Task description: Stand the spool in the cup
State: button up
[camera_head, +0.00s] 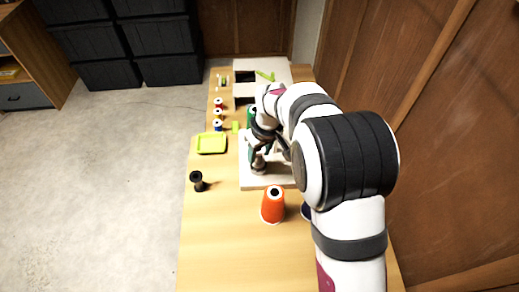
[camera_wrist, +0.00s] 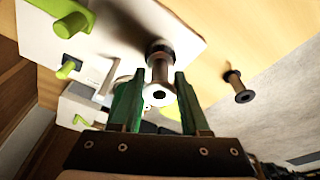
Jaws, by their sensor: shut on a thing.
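My gripper (camera_wrist: 160,78) has its green fingers closed about a small spool (camera_wrist: 158,72) with a brownish shank and a pale near end with a dark hole. In the head view the spool (camera_head: 258,163) shows low under my gripper (camera_head: 256,152), over the white board (camera_head: 247,178). The board also shows in the wrist view (camera_wrist: 190,20). A dark round piece (camera_wrist: 160,46) is at the spool's far end, against the board. I cannot tell whether it is the cup or the spool's own flange. My arm hides part of the board.
A black spool (camera_head: 198,181) stands on the table left of the board, and an orange cone (camera_head: 272,206) stands in front. A green tray (camera_head: 211,150) and several coloured spools (camera_head: 218,114) are at the left edge. Green pegs (camera_wrist: 75,22) stick up from the board.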

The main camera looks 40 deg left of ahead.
jog(key=shift+f, duration=1.35)
jog(key=o, duration=1.1)
jog(key=shift+c, duration=0.2)
notch_tip(320, 180, up, 7)
jog(key=shift+r, duration=0.1)
